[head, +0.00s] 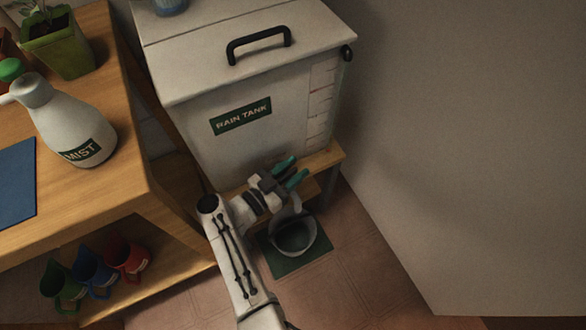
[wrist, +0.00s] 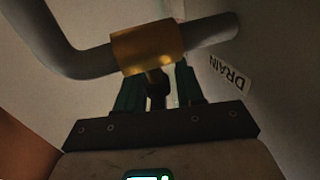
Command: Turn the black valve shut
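The black valve handle (wrist: 157,92) hangs under a brass valve body (wrist: 147,46) on a grey pipe (wrist: 212,32) in the wrist view. My gripper (wrist: 159,88) has its two green fingers on either side of the handle. The fingers stand apart, with a gap visible beside the handle, so I see no firm grip. In the head view my gripper (head: 291,170) is at the lower front of the white rain tank (head: 255,145), its green fingers spread apart. The valve is hidden there.
A "DRAIN" label (wrist: 230,74) is beside the pipe. A grey bucket (head: 312,238) stands on a green mat (head: 297,266) on the floor below my gripper. A wooden bench (head: 115,190) with a mist bottle (head: 65,120) is at left. A wall (head: 450,150) is at right.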

